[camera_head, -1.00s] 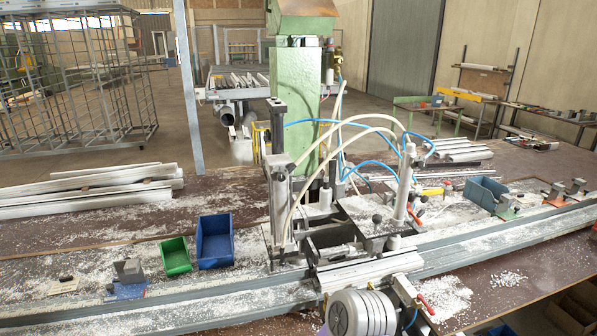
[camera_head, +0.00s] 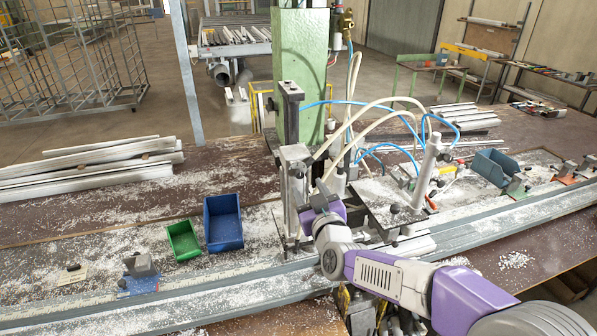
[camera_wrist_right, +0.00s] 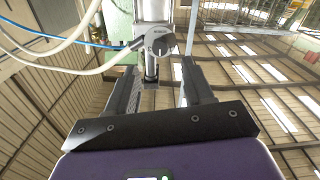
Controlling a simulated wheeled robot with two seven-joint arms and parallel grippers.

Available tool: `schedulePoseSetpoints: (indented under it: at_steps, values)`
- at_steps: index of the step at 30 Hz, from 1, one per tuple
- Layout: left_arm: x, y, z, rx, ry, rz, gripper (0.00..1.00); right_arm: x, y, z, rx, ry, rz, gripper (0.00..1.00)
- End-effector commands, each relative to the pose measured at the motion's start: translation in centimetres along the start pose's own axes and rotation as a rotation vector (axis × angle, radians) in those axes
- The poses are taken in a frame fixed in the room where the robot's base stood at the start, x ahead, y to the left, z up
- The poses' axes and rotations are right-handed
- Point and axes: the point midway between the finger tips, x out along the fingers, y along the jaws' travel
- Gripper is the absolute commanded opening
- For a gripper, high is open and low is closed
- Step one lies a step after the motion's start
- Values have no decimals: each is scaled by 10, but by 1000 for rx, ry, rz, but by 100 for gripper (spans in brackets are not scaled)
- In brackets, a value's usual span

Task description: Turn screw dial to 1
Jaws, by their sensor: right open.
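The clamp unit (camera_head: 291,125) stands upright on the bench, left of the middle in the head view. In the right wrist view a round grey dial (camera_wrist_right: 159,41) with a dark marking sits on a metal cylinder, just beyond the fingertips. My right gripper (camera_wrist_right: 162,75) is open, one dark finger on each side below the dial, with nothing between them. In the head view my right gripper (camera_head: 316,196) is close against the clamp unit; its fingertips are hard to make out there. The dial's number is too small to read. My left gripper is out of view.
White and blue hoses (camera_wrist_right: 75,42) run close left of the dial. A green bin (camera_head: 183,241) and a blue bin (camera_head: 223,223) stand left of the clamp. A metal rail (camera_head: 240,296) crosses the bench front. A green column (camera_head: 300,75) rises behind.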

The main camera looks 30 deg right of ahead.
Motion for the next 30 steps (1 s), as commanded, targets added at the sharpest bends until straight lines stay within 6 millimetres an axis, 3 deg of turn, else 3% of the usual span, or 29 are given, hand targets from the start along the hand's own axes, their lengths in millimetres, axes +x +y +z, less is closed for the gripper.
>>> schedulePoseSetpoints:
  at_steps: [12,25,30]
  values:
    - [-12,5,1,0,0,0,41,57,-1,2,2,-5,-2,52]
    - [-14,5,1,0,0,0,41,67,-1,2,2,-3,-2,52]
    - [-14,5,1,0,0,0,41,67,-1,2,2,-4,-3,27]
